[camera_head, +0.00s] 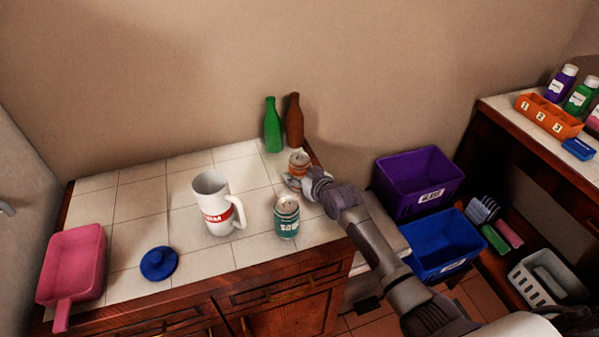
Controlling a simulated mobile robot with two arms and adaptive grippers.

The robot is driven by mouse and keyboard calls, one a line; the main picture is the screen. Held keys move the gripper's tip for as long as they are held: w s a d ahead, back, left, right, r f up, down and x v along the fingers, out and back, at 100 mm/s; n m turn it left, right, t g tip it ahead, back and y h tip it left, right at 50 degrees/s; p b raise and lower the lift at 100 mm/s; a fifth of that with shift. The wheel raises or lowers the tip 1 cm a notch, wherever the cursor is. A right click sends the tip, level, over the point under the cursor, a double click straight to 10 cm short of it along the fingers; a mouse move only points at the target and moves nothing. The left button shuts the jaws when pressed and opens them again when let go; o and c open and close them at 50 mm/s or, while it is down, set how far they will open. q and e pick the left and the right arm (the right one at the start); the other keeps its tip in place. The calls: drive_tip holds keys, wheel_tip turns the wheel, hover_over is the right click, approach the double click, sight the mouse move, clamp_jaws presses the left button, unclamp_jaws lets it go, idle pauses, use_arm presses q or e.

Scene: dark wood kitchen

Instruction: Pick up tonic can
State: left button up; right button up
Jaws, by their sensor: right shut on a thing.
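An orange-brown can (299,160) stands upright near the right back part of the tiled counter. My right gripper (296,180) reaches in from the right and is shut on this can, low on its side. The gripper hides the can's lower part, and I cannot read its label. A teal can (286,218) stands upright in front of the gripper, apart from it, with a pale label too small to read surely. I cannot tell from lettering which can is tonic. My left gripper is not in view.
A green bottle (273,126) and brown bottle (294,121) stand behind the held can. A white mug (212,203), blue lid (159,263) and pink pan (74,265) are to the left. Purple (418,182) and blue (444,244) bins stand right of the counter (140,202).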

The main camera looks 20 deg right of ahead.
sight(305, 166)
drive_tip(key=shift+r, duration=0.1)
drive_tip(key=shift+r, duration=1)
drive_tip(key=shift+r+b, duration=0.4)
drive_tip(key=shift+r, duration=0.55)
drive_tip(key=s+d+r+b, duration=0.2)
drive_tip(key=s+d+r, duration=0.4)
drive_tip(key=d, duration=0.3)
drive_tip(key=shift+s+d+r, duration=0.2)
drive_tip(key=shift+s+r, duration=0.15)
drive_tip(key=shift+r, duration=0.05)
